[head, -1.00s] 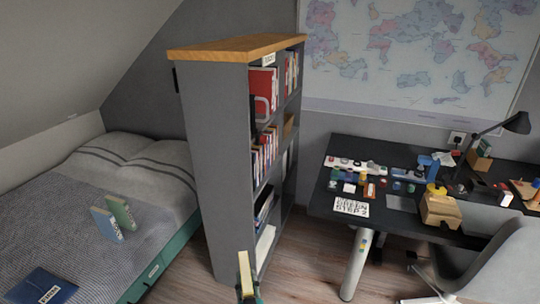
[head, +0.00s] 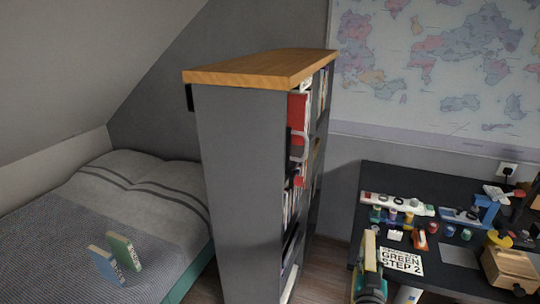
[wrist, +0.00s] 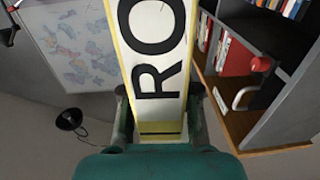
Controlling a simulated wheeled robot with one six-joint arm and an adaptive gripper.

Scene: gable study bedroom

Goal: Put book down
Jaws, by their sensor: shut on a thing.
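My gripper (head: 369,290) is at the bottom of the head view, in front of the desk's left end. It is shut on a book (head: 370,250) with a yellowish cover edge and pale spine, held upright. In the wrist view the book (wrist: 152,70) rises between the fingers, its white spine showing large black letters "RO" and yellow borders. The rest of its title is out of view. The book is held in the air, clear of the shelf and desk.
A grey bookcase (head: 250,180) with a wooden top stands at centre, its shelves partly filled. The bed (head: 150,215) at left holds two upright books, one blue (head: 106,264) and one green (head: 122,250). The dark desk (head: 440,185) at right is crowded, with a "GREEN STEP 2" sheet (head: 402,259).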

